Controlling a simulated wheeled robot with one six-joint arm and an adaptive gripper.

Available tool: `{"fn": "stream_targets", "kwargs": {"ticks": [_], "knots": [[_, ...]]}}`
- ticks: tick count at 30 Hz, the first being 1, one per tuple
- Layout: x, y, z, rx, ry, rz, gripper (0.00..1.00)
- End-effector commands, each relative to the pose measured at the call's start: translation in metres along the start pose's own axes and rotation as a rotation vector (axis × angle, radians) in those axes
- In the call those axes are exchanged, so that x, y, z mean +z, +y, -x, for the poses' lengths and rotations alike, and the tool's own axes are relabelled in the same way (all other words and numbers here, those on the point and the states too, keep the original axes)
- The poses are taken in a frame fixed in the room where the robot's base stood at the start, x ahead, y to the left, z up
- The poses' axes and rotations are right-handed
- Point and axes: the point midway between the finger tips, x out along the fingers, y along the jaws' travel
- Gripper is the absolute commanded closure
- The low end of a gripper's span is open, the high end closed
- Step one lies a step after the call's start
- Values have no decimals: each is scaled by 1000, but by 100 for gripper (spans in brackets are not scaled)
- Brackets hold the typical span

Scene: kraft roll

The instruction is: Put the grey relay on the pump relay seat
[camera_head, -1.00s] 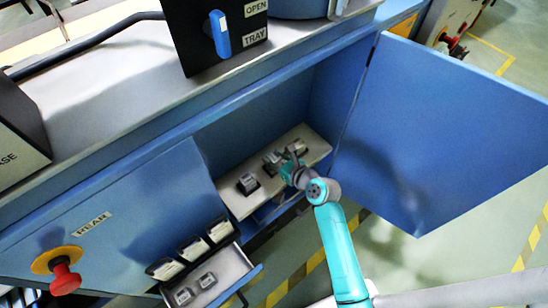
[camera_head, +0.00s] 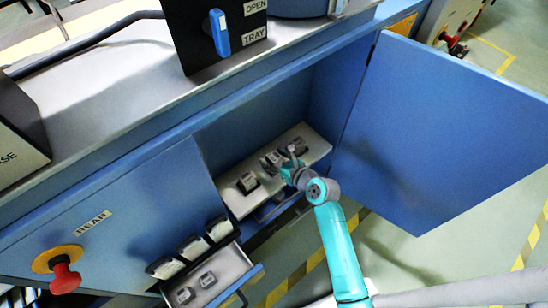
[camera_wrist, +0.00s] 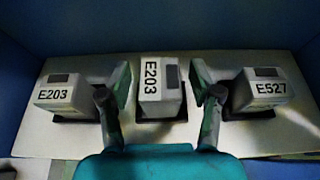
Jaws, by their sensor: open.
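Three grey relays sit in a row on dark seats on a pale shelf in the wrist view. The left relay (camera_wrist: 62,95) is marked E203, the middle relay (camera_wrist: 158,86) E203 with its label turned sideways, and the right relay (camera_wrist: 262,92) E527. My teal gripper (camera_wrist: 162,100) is open, with one finger on each side of the middle relay; contact cannot be told. In the head view my gripper (camera_head: 292,162) is over the shelf (camera_head: 231,199) inside the blue cabinet and partly hides the relays there. No pump label can be read.
The cabinet door (camera_head: 440,130) stands open at right. Below the shelf, an open drawer (camera_head: 235,262) holds two small grey blocks (camera_head: 207,280), with several dark-framed labels along its back. A red button (camera_head: 65,278) sticks out at lower left.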

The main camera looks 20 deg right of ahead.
Motion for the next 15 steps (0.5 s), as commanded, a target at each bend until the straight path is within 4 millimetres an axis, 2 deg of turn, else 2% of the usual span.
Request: {"fn": "stream_targets", "kwargs": {"ticks": [2,5,15], "knots": [[6,0,2,0,-2,1,36],[4,-1,16,-2,1,-2,36],[4,-1,84,-4,0,-2,36]]}}
